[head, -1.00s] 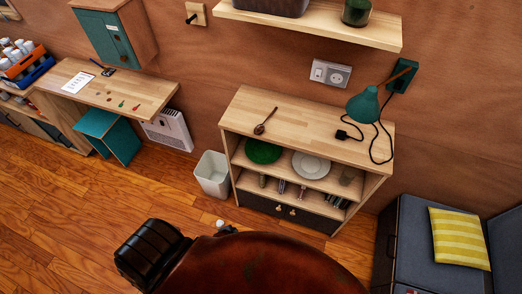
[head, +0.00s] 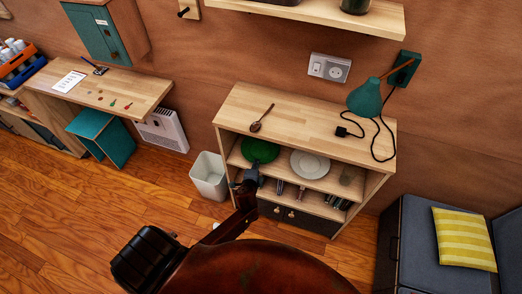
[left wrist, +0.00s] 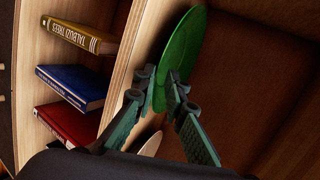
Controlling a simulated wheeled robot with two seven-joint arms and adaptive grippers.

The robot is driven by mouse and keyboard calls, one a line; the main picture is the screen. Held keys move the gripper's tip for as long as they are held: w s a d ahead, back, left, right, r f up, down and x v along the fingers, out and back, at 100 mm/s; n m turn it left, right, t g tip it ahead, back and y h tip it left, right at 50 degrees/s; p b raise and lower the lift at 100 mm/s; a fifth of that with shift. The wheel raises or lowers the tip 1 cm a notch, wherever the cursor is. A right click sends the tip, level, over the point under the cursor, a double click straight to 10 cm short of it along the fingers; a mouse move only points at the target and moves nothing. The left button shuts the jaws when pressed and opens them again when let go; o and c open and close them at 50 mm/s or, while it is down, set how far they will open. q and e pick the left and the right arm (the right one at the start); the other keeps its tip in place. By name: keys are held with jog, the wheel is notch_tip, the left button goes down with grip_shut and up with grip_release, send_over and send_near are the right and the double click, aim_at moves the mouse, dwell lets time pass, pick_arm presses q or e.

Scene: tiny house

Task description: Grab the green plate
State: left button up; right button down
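The green plate (head: 260,151) lies on the upper shelf of the open wooden cabinet, left of a white plate (head: 310,164). My left gripper (head: 250,176) is at the front of that shelf, at the near rim of the green plate. In the left wrist view, the green plate (left wrist: 184,48) is seen at a slant, with its rim between the two fingertips of my left gripper (left wrist: 163,82). The fingers are apart, one on each side of the rim; firm contact cannot be made out. My right gripper is not in view.
Books (left wrist: 72,86) stand in the compartment below the plates. A white bin (head: 209,176) is left of the cabinet, and a dark sofa (head: 410,240) is at right.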

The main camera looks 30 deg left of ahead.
pick_arm(q)
jog(key=shift+x, duration=1.2)
jog(key=shift+c, duration=0.7)
grip_shut()
jog(key=shift+r, duration=0.15)
